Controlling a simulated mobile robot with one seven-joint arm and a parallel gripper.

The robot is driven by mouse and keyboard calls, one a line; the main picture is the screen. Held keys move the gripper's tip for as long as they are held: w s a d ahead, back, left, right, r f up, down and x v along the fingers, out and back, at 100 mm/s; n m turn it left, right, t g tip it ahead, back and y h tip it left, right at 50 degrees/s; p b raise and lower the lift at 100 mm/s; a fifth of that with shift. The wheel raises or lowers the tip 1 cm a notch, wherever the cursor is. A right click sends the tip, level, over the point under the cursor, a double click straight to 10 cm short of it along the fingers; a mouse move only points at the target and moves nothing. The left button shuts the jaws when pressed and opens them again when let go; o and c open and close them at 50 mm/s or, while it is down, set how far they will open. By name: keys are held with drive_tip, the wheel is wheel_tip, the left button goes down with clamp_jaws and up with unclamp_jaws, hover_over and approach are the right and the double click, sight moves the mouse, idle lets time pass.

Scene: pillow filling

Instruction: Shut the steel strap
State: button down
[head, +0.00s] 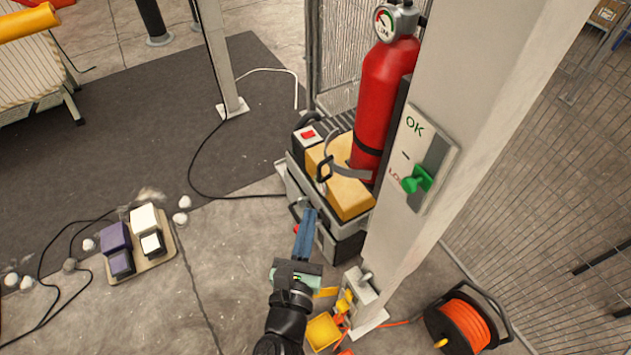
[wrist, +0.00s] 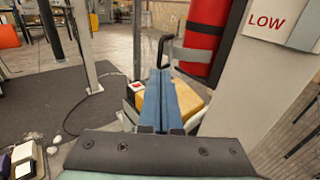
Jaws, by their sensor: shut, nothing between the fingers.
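The grey steel strap (head: 350,171) curves out leftward from the lower part of the red fire extinguisher (head: 386,95), above a tan box. A dark loop (head: 324,169) is at its left end. The strap stands away from the cylinder's front, so it looks open. It also shows in the wrist view (wrist: 190,54), left of the extinguisher (wrist: 205,30). My gripper (head: 308,212) has blue fingers, shut and empty, pointing toward the strap from the front and below. In the wrist view the fingertips (wrist: 159,72) appear below the strap, apparently not touching it; the fingers hide part of the box.
The tan box (head: 345,190) sits on a dark machine with a red switch (head: 308,134). A pale post (head: 440,120) with a green lever (head: 417,180) stands close right. An orange cable reel (head: 467,322) and yellow bin (head: 323,331) are low right. Foot pedals (head: 140,245) lie left.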

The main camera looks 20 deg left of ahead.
approach(325, 151)
drive_tip(key=shift+w+a+f+p, duration=0.15)
drive_tip(key=shift+a+f+p, duration=0.1)
drive_tip(key=shift+p, duration=0.1)
drive_tip(key=shift+r, duration=0.1)
idle(0.4)
drive_tip(key=w+a+m+h+b, duration=0.2)
drive_tip(key=w+m+h+b, duration=0.4)
drive_tip(key=h, duration=0.4)
drive_tip(key=shift+w+a+m+g+b, duration=0.25)
drive_tip(key=shift+w+m+g+b, duration=0.15)
drive_tip(key=shift+w+b, duration=0.55)
drive_tip(key=shift+s, duration=0.1)
